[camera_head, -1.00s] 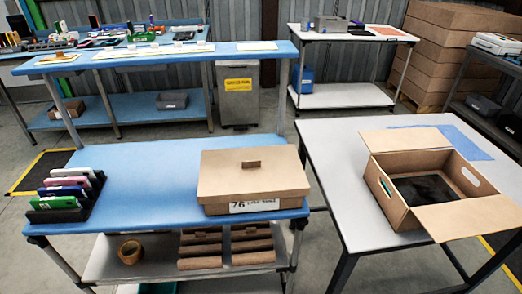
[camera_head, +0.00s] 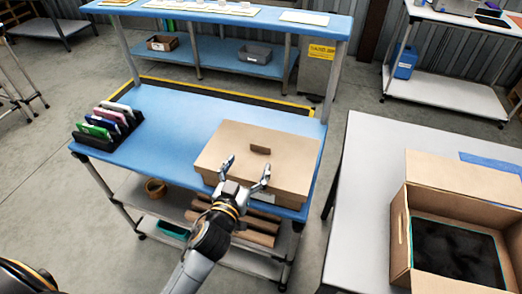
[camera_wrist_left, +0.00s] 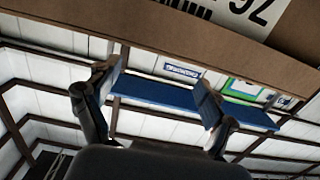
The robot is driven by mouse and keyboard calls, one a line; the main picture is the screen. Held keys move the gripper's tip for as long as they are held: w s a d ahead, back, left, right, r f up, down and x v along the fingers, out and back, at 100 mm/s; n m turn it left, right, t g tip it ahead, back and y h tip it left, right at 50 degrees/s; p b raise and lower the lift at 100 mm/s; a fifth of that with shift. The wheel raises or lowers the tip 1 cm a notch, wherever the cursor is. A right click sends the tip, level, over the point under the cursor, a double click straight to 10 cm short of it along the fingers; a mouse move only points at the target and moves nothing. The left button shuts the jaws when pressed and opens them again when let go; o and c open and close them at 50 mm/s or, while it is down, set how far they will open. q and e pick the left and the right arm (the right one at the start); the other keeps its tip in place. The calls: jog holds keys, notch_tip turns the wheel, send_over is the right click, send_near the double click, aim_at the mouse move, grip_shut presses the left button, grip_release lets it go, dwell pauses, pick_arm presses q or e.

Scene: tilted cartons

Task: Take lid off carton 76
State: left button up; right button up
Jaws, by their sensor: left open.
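Carton 76 (camera_head: 291,193) is a brown cardboard box on the right end of the blue table. In the left wrist view, the open left gripper (camera_wrist_left: 160,80) shows below the carton (camera_wrist_left: 120,18), whose label (camera_wrist_left: 240,8) is partly cut off. My right gripper is not in view.
A black rack (camera_head: 108,142) with several coloured cases stands at the left end of the blue table (camera_head: 180,125). An open carton (camera_head: 399,235) with dark contents stands on the pale table (camera_head: 365,170) at right. The blue table's middle is clear.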

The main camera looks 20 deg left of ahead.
aim_at(260, 146)
pick_arm(q)
jog(key=w, duration=0.3)
jog(key=shift+w+d+f, duration=0.1)
jog(key=shift+w+d, duration=0.15)
jog(key=shift+w, duration=0.15)
jog(key=shift+w+d+f+p, duration=0.15)
jog(key=shift+w+p, duration=0.1)
jog(key=shift+w, duration=0.65)
jog(key=shift+w+a+f+p, duration=0.1)
jog(key=shift+w+p, duration=0.1)
jog(key=shift+w, duration=0.65)
jog(key=shift+w+d+f+p, duration=0.15)
jog(key=shift+w+p, duration=0.1)
jog(key=shift+w, duration=0.65)
jog(key=shift+a, duration=0.1)
jog(key=shift+s, duration=0.1)
jog(key=shift+c, duration=0.2)
jog(key=c, duration=1.3)
jog(key=shift+o, duration=0.2)
jog(key=shift+r, duration=0.1)
